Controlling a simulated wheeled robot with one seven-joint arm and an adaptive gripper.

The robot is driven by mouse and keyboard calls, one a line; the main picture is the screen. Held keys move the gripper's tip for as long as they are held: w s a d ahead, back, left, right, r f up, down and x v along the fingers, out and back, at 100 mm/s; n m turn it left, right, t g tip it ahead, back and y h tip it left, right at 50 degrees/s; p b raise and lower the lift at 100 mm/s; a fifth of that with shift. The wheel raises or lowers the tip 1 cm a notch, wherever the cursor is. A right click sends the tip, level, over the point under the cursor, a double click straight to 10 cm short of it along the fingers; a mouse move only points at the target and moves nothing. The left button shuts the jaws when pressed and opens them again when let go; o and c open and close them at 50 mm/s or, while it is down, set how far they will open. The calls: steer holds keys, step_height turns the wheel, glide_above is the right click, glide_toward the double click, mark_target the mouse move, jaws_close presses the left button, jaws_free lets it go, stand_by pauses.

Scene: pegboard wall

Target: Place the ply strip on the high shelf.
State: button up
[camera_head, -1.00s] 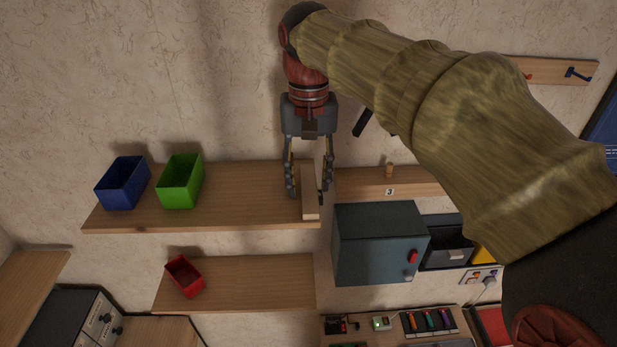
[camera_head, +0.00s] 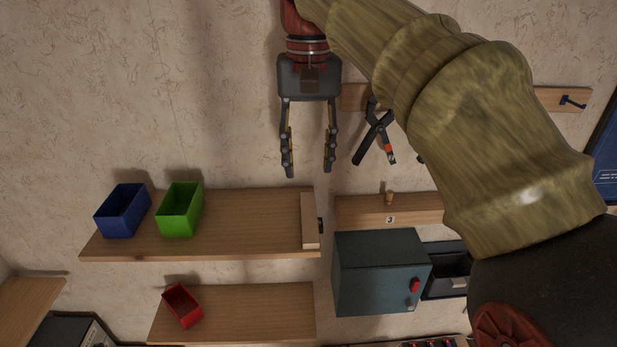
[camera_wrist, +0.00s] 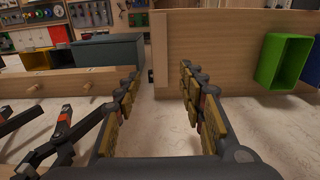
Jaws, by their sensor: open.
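The ply strip (camera_head: 309,221), a pale flat wooden piece, lies on the right end of the high shelf (camera_head: 250,222), running front to back along the shelf's end. A small dark piece shows at its right side. My gripper (camera_head: 308,170) is open and empty, above the back of that shelf end and clear of the strip. In the wrist view, my open fingers (camera_wrist: 160,80) point toward the shelf end (camera_wrist: 215,60) with nothing between them.
A blue bin (camera_head: 122,211) and a green bin (camera_head: 180,210) stand on the shelf's left part. A lower shelf (camera_head: 250,312) holds a red bin (camera_head: 182,306). A teal cabinet (camera_head: 375,272) is at right. Clamps (camera_head: 374,135) hang near my gripper's right.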

steer(key=shift+r, duration=0.5)
steer(key=s+d+f+t, duration=0.2)
steer(key=s+d+f, duration=0.5)
steer(key=s+f, duration=0.3)
steer(key=s+d+f+t, duration=0.3)
steer(key=s+d+f, duration=0.4)
steer(key=s+f, duration=0.3)
step_height(320, 180, down, 5)
steer(key=shift+d+r+t, duration=0.15)
steer(key=shift+t, duration=0.15)
step_height(320, 180, down, 27)
steer(key=b, duration=2.7)
steer(key=shift+f, duration=0.2)
